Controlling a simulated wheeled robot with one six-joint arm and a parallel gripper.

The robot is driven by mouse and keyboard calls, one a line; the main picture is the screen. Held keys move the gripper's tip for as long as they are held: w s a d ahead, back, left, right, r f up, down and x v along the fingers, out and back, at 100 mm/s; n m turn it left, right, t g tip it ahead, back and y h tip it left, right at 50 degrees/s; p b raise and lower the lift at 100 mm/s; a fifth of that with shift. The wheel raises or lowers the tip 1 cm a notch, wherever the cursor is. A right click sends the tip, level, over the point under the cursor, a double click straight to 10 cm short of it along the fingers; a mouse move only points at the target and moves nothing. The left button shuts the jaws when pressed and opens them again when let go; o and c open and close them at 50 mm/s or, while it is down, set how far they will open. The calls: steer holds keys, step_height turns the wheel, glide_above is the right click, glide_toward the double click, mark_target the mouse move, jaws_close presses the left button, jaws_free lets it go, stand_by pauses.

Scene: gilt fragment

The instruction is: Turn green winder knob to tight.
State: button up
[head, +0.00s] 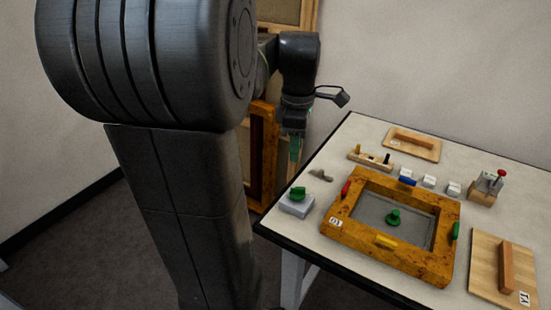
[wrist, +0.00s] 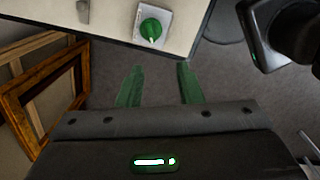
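A green knob (head: 298,193) sits on a pale square block at the near left corner of the table. It also shows in the wrist view (wrist: 151,28) at the top, with a pale pointer line on it. A second green knob (head: 393,217) stands inside a wooden frame box (head: 330,228); I cannot tell which is the winder. My gripper (wrist: 160,88) is open and empty, its two green fingers apart. In the head view my gripper (head: 294,148) hangs beyond the table's left edge, apart from both knobs. Any tight marking is too small to read.
The table (head: 338,148) also holds a wooden board with a handle (head: 507,270), another board (head: 412,144), a red-knobbed device (head: 489,184), a peg rack (head: 371,161) and several white blocks. A small grey piece (head: 321,174) lies near the left edge. Picture frames (wrist: 45,90) lean by the wall.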

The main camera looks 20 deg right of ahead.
mark_target(298, 188)
steer(key=shift+n, duration=0.6)
steer(key=f, duration=0.4)
steer(key=d+f, duration=0.1)
steer(key=f, duration=0.4)
steer(key=w+f+b, duration=0.1)
steer(key=f, duration=0.3)
steer(key=shift+d+f, duration=0.35)
steer(key=shift+d, duration=0.05)
steer(key=shift+c, duration=0.2)
jaws_close()
